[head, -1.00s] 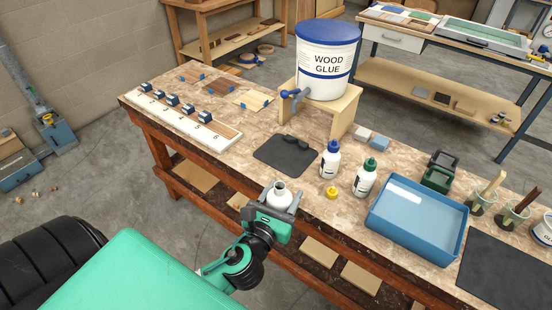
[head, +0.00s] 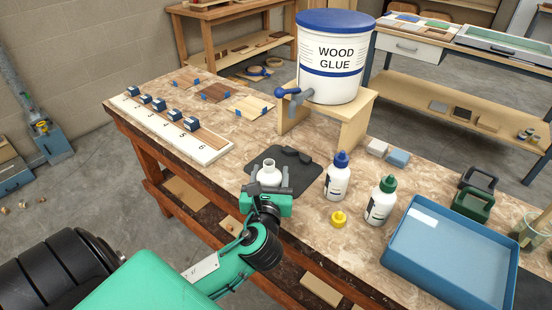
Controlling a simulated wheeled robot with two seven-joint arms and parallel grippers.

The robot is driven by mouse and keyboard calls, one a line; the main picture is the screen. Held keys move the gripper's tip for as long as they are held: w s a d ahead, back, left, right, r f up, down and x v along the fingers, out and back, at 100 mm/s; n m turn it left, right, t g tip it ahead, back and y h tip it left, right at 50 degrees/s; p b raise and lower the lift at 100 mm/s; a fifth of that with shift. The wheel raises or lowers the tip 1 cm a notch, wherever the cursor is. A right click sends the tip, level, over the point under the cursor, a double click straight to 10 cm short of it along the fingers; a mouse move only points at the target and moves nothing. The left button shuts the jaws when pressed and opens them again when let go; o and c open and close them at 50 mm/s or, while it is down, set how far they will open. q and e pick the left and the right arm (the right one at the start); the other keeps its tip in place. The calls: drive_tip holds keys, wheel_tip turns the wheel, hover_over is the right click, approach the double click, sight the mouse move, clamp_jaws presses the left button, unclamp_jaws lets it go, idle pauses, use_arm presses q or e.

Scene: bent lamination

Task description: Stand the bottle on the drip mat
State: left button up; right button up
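A white open-necked bottle (head: 268,175) is upright in my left gripper (head: 269,183), whose fingers are on either side of it. The bottle overlaps the left front part of the dark drip mat (head: 304,176), which lies under the spigot of the glue bucket. The gripper hides the lower part of the bottle, so I cannot tell whether its base touches the mat. A loose yellow cap (head: 338,218) lies on the bench to the right of the gripper. My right gripper is not in view.
A wood glue bucket (head: 333,60) stands on a wooden stand (head: 352,122) behind the mat. A blue-capped bottle (head: 337,182) and a green-capped bottle (head: 381,205) stand right of the mat. A blue tray (head: 450,260) is farther right. The numbered sample strip (head: 170,128) lies left.

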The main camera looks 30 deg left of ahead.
use_arm(q)
drive_tip(key=w+a+f, duration=0.1)
drive_tip(key=w+a, duration=0.1)
drive_tip(key=w, duration=0.1)
drive_tip(key=w+a+f, duration=0.1)
drive_tip(key=w+a, duration=0.1)
drive_tip(key=w, duration=0.2)
drive_tip(key=w+a+f, duration=0.1)
drive_tip(key=w+a, duration=0.1)
drive_tip(key=w, duration=0.2)
drive_tip(key=shift+f, duration=0.3)
drive_tip(key=shift+a, duration=0.1)
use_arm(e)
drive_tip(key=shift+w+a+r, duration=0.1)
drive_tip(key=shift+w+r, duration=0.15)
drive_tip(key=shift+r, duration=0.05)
use_arm(q)
drive_tip(key=shift+f, duration=0.1)
drive_tip(key=o, duration=1.2)
